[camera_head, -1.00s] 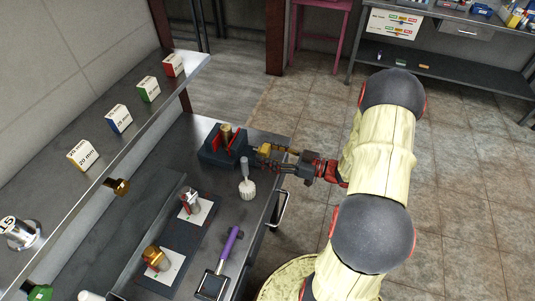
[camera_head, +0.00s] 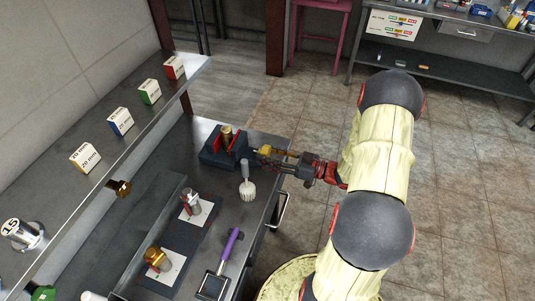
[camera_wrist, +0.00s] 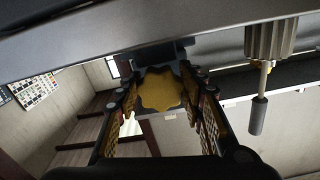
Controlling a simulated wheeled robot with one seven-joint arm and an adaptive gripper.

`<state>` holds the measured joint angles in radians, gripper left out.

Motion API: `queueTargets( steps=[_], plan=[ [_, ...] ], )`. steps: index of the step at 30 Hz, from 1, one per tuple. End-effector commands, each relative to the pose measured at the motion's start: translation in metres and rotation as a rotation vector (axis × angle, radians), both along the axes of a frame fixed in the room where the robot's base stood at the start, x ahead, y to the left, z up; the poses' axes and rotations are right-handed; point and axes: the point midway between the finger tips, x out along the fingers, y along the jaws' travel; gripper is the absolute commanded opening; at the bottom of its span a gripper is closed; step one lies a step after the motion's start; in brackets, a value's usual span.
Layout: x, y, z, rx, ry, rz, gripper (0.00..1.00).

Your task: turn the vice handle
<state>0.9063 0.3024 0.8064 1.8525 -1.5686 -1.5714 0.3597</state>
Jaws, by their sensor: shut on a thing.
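The vice (camera_head: 211,157) is dark blue with red jaws and stands near the far end of the workbench. A brass fitting (camera_head: 227,134) sits upright between its jaws. The vice handle is a yellow lobed knob (camera_wrist: 160,90), seen face-on in the wrist view. My gripper (camera_head: 267,155) reaches in from the right at the vice's front. In the wrist view, its fingers (camera_wrist: 163,104) stand on both sides of the knob and are shut on it.
A brush with white bristles (camera_head: 248,191) stands close to the gripper; it also shows in the wrist view (camera_wrist: 270,42). A purple-handled tool (camera_head: 231,245) and fittings on a dark mat (camera_head: 187,237) lie nearer. A shelf (camera_head: 142,115) with labelled boxes runs along the left.

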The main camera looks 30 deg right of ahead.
Motion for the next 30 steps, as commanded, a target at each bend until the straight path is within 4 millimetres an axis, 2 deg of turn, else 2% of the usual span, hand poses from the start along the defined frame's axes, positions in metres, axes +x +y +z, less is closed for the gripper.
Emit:
queueTargets(
  steps=[8, 30],
  plan=[
    [-0.0014, 0.0013, 0.0055, 0.146, 0.117, 0.000, 0.14],
    [-0.0042, 0.0047, 0.0067, 0.699, 0.549, -0.001, 0.14]
  ],
)
